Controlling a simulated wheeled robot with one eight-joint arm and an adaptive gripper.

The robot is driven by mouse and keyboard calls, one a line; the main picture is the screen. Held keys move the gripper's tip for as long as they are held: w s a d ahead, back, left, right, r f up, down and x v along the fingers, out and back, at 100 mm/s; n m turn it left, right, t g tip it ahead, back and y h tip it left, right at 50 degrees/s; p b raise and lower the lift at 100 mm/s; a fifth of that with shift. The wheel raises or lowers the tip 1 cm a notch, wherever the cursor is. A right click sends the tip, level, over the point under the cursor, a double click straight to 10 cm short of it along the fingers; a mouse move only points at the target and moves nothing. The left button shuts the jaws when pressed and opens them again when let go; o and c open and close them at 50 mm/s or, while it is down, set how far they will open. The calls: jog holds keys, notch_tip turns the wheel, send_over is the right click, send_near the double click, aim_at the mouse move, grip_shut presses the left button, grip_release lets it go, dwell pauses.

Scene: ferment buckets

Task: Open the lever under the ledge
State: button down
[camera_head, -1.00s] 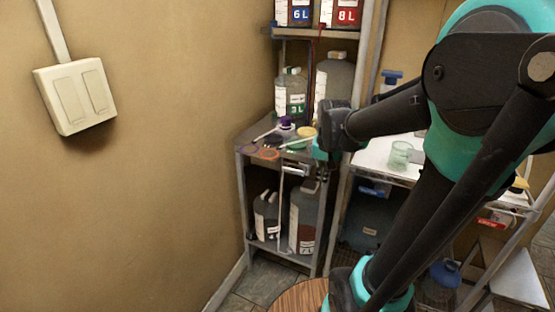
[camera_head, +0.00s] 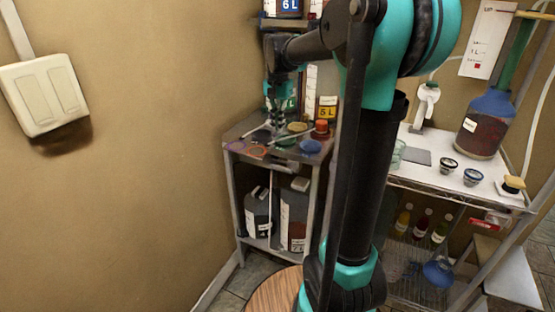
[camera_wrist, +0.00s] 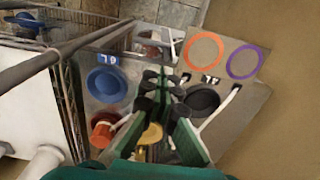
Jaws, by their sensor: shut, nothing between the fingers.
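My gripper (camera_head: 276,118) points down above the rear part of the small grey shelf's ledge (camera_head: 243,147). In the wrist view its dark fingers (camera_wrist: 165,82) are together and hold nothing.
On the ledge lie a blue cap (camera_head: 311,146), a red cap (camera_head: 320,128), a yellow cap (camera_head: 297,128) and coloured rings (camera_wrist: 205,50). Jugs (camera_head: 294,220) stand below. A white table (camera_head: 430,178) with a large bottle (camera_head: 483,125) is at right. The wall closes the left side.

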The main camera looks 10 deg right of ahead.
aim_at(275, 165)
notch_tip(275, 165, down, 14)
jog(key=shift+r, duration=0.15)
dwell(0.3)
jog(key=shift+w+a+f, duration=0.2)
jog(key=shift+a+f, duration=0.05)
jog(key=shift+f, duration=0.3)
jog(key=shift+w+a+f, duration=0.15)
jog(key=shift+a+f, duration=0.05)
jog(key=shift+f, duration=0.3)
jog(key=shift+r, duration=0.1)
jog(key=shift+r, duration=0.75)
notch_tip(275, 165, up, 12)
